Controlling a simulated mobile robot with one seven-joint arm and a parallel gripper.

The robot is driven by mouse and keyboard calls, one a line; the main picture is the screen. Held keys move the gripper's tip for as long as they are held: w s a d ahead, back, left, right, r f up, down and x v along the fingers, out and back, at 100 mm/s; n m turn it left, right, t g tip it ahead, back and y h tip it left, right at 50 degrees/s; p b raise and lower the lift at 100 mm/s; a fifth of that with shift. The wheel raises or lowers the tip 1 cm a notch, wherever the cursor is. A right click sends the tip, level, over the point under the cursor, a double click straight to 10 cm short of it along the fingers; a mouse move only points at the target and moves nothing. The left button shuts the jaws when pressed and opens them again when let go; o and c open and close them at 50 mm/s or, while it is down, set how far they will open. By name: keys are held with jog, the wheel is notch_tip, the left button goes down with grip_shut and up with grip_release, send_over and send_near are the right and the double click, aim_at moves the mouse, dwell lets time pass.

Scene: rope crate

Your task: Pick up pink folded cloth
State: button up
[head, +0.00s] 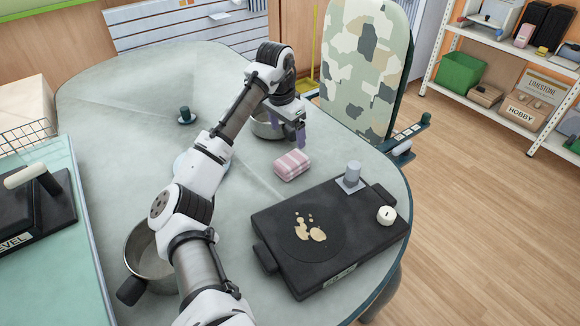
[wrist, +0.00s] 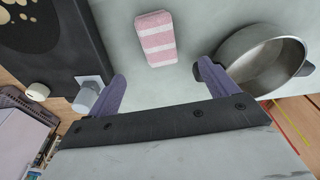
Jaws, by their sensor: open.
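The pink folded cloth (head: 292,165) has white stripes and lies flat on the grey-green table, left of the black griddle's far corner. In the wrist view the cloth (wrist: 156,38) is at the top centre, beyond the fingertips and between their lines. My gripper (head: 290,132) is above the table on the far side of the cloth, apart from it. Its two purple fingers are spread in the wrist view (wrist: 164,80), with nothing between them.
A metal pot (wrist: 262,62) stands close to one finger. The black griddle (head: 362,254) carries a grey cylinder (head: 352,174) and a white round piece (head: 387,215). Another pan (head: 145,252) sits beside my arm. A small dark green knobbed object (head: 185,116) stands farther back. A patterned chair (head: 365,65) is behind the table.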

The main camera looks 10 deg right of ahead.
aim_at(292, 160)
jog(key=f, duration=0.6)
jog(key=shift+w+d+f+p, duration=0.2)
jog(key=shift+d+f+p, duration=0.1)
jog(key=shift+d+p, duration=0.1)
jog(key=shift+d+f+p, duration=0.15)
jog(key=shift+f+p, duration=0.2)
jog(key=shift+f, duration=1.05)
jog(key=shift+d+f+p, duration=0.15)
jog(key=shift+f+p, duration=0.15)
jog(key=shift+f, duration=1.05)
jog(key=shift+c, duration=0.4)
jog(key=c, duration=1)
